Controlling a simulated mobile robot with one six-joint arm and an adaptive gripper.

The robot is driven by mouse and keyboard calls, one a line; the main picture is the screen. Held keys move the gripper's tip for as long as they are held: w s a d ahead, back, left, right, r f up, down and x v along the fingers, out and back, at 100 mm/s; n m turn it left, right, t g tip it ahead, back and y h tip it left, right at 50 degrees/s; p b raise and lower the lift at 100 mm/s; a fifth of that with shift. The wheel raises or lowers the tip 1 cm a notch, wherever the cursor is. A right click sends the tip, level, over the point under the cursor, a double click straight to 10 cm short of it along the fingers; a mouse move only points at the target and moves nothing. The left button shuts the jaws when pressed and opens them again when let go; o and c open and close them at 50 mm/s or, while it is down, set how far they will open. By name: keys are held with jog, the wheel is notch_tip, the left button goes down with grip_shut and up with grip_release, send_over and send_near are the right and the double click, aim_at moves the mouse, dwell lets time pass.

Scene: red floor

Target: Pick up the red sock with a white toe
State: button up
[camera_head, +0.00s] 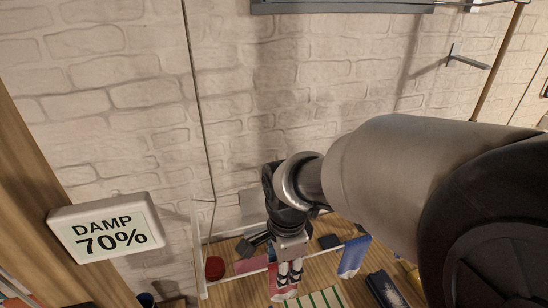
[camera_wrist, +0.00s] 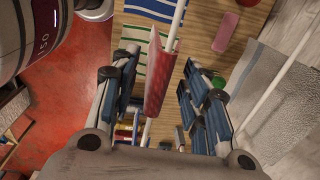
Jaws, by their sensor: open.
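A red cloth piece, which looks like the red sock (camera_wrist: 157,80), hangs over a thin white rail in the wrist view. A white toe is not clear to me on it. My gripper (camera_wrist: 160,66) is open, with one finger left of the red piece and one right of it. Gaps show on both sides, so it is not gripped. In the head view, my gripper (camera_head: 290,280) points down over the same red piece (camera_head: 277,276), which is partly hidden behind the fingers.
A blue cloth (camera_head: 353,256) hangs to the right on the rack. A dark blue item (camera_head: 384,290) lies near it. A red round item (camera_head: 215,268) is at left. Green-and-white striped cloth (camera_head: 318,301) is below. A brick wall (camera_head: 110,70) stands behind. A pink item (camera_wrist: 226,32) lies on the wood.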

jog(key=shift+s, duration=0.1)
grip_shut()
dwell(0.4)
jog(key=shift+r, duration=0.1)
jog(key=shift+r, duration=0.55)
notch_tip(320, 180, up, 6)
jog(key=s, duration=0.1)
jog(key=s+a+b, duration=0.2)
jog(key=s+a, duration=0.4)
jog(key=s, duration=0.5)
jog(key=shift+s+a+f, duration=0.15)
jog(key=shift+s+a, duration=0.2)
